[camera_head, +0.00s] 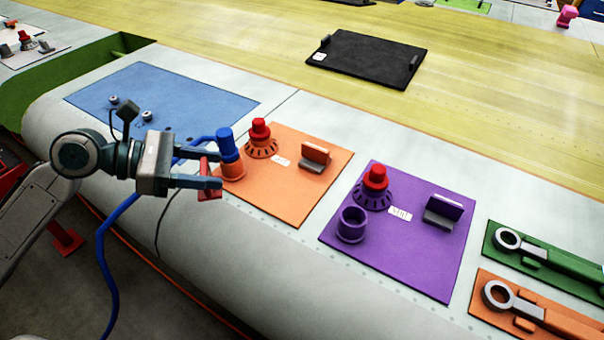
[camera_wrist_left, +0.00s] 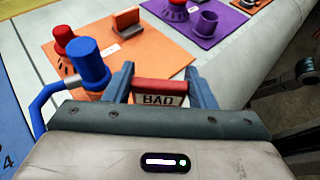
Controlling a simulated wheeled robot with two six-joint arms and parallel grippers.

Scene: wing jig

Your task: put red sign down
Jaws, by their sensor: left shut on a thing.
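My left gripper (camera_head: 212,168) is shut on the red sign (camera_head: 208,181), which sits between its fingers. In the left wrist view the sign (camera_wrist_left: 159,92) shows a red top and a pale face reading "BAD". The gripper is at the near edge of the orange mat (camera_head: 300,205), close beside the blue-capped hose end (camera_head: 228,146) standing in an orange holder. I cannot tell whether the sign touches anything below it.
A red knob (camera_head: 259,131) and an orange block stand on the orange mat. A purple mat (camera_head: 440,262) with a red knob, cup and block lies to its right. A blue panel (camera_head: 165,98) lies behind the arm. A black tray (camera_head: 366,60) lies farther back; the yellow surface around it is clear.

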